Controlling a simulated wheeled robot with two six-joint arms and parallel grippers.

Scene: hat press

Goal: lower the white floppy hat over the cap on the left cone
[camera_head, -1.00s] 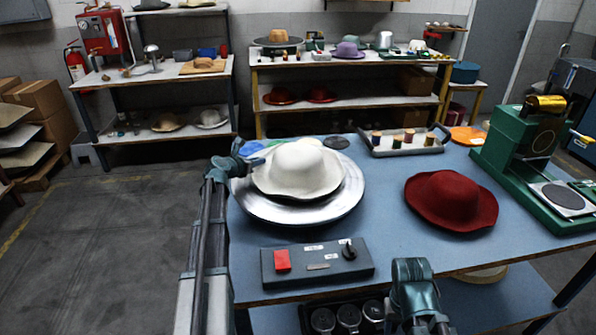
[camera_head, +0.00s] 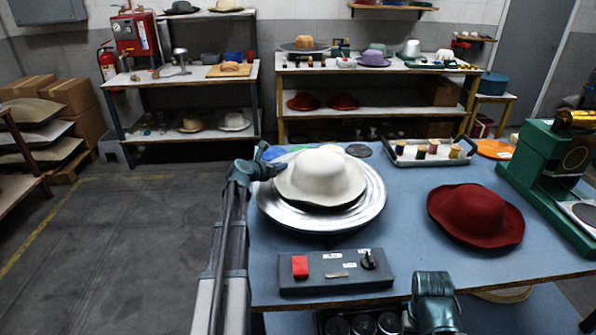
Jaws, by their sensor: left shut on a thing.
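The white floppy hat (camera_head: 320,172) is over the wide silver disc (camera_head: 372,206) at the left of the blue table. A dark edge shows under its brim at the front and right. My left gripper (camera_head: 272,166) is shut on the left side of the hat's brim. The hat looks about level. The cap and the left cone are hidden under the hat, and I cannot tell how far down the hat sits on them. A teal part of my right arm (camera_head: 434,298) is at the bottom edge; its fingertips cannot be made out.
A red hat (camera_head: 474,213) lies on the blue table (camera_head: 410,240) to the right. A control box (camera_head: 335,272) with a red button is in front of the disc. A tray of spools (camera_head: 428,152) is behind, and a green press (camera_head: 540,165) stands at the right.

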